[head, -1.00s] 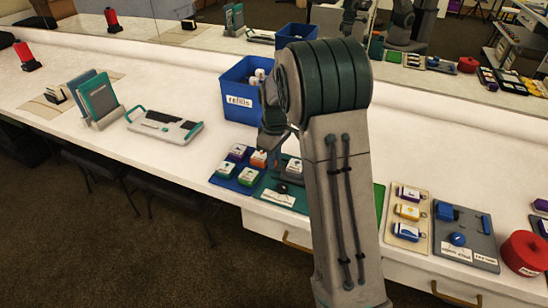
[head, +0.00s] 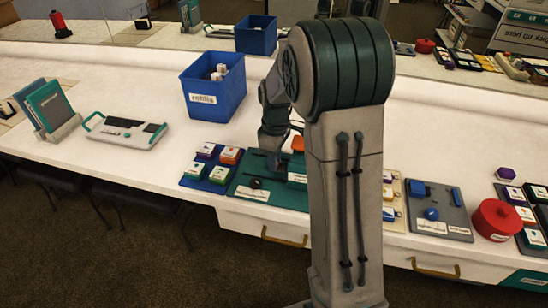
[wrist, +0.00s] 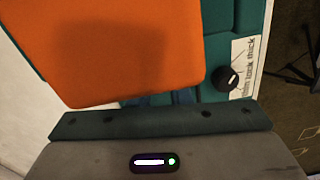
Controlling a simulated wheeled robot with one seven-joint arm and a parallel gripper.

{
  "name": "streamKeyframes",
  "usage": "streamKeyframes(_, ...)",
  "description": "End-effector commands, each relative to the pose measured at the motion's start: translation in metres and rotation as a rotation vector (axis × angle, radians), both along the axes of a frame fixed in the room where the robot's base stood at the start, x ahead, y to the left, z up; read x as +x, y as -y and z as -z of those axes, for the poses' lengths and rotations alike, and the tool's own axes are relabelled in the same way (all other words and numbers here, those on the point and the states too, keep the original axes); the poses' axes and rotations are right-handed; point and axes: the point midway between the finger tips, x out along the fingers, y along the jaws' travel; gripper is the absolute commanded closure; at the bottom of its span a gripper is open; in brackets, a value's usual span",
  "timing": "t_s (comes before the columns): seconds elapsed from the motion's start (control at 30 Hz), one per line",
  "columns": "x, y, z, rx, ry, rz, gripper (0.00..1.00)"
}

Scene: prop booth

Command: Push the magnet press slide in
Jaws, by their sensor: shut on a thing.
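The magnet press (head: 240,190) is a teal base at the table's front, with a black knob (head: 255,183) and a white label. The knob also shows in the wrist view (wrist: 228,78), beside the teal body. An orange block-like part (wrist: 130,45) fills the upper left of the wrist view, over the teal press; a bit of orange (head: 298,143) shows beside my arm in the head view. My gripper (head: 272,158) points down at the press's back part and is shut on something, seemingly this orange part. The fingertips and the grip are hidden, and I cannot tell whether the orange part is the slide.
A blue tray (head: 207,185) with several small colored blocks adjoins the press on the left. A blue refills bin (head: 212,100) stands behind. A grey tray (head: 455,225) and a red round box (head: 497,220) are to the right.

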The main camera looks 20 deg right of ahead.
Motion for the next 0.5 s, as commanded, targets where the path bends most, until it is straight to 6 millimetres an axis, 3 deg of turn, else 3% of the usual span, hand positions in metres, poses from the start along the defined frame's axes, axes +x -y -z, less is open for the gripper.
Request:
streamKeyframes(0.03, -0.0014, 0.0037, -0.0003, -0.004, -0.005, 0.004, 0.80)
streamKeyframes(0.1, -0.0015, 0.0036, -0.0003, -0.004, -0.005, 0.005, 0.60)
streamKeyframes(0.5, -0.0004, 0.0013, -0.0083, -0.002, -0.003, 0.001, 0.60)
